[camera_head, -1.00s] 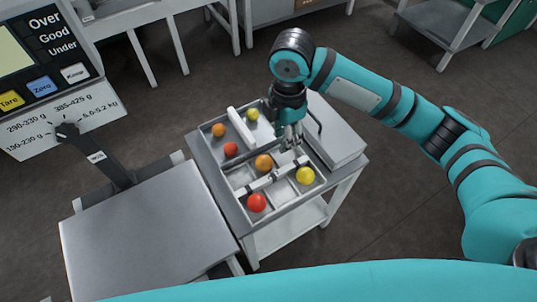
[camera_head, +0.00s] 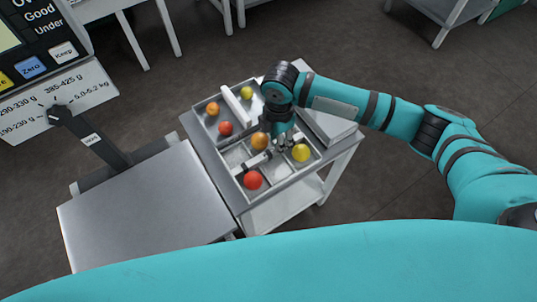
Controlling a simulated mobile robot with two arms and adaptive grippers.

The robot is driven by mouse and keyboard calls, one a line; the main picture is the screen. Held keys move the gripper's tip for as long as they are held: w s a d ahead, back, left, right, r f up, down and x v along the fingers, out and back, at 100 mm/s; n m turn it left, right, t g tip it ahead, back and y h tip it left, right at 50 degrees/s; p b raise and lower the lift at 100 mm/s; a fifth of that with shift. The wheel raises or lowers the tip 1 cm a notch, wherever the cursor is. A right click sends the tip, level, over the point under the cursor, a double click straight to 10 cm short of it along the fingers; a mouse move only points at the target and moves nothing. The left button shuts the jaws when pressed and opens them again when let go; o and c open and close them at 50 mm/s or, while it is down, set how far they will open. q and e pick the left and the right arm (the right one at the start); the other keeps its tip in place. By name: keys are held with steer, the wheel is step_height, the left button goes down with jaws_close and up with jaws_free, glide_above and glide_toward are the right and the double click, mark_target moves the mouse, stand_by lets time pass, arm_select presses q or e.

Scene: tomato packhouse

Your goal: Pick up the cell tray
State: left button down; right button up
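The cell tray (camera_head: 287,181) is a grey tray with divided cells, on the small table in the middle. A red tomato (camera_head: 253,180), an orange tomato (camera_head: 260,141) and a yellow tomato (camera_head: 301,153) sit in separate cells. A pale bar with dark parts (camera_head: 257,161) crosses above the cells. My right gripper (camera_head: 281,150) points down over the tray, close to the bar, between the orange and yellow tomatoes. Its fingers are small and partly hidden, so I cannot tell whether they are open or touch the bar. My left gripper is not in view.
Behind the cell tray, a second grey tray (camera_head: 197,113) holds orange, red and yellow tomatoes and a white bar (camera_head: 236,107). A grey flat box (camera_head: 328,128) lies to the right. A scale with a metal platform (camera_head: 145,212) stands at the left.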

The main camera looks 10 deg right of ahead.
mark_target(268, 155)
step_height(268, 155, down, 3)
steer(key=shift+r, duration=0.1)
steer(key=shift+f, duration=0.6)
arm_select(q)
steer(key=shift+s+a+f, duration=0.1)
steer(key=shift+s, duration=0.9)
arm_select(e)
steer(key=shift+a, duration=0.1)
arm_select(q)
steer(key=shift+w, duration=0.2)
arm_select(e)
steer(key=shift+c, duration=0.2)
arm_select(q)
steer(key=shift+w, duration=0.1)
arm_select(e)
steer(key=shift+f, duration=0.1)
jaws_close()
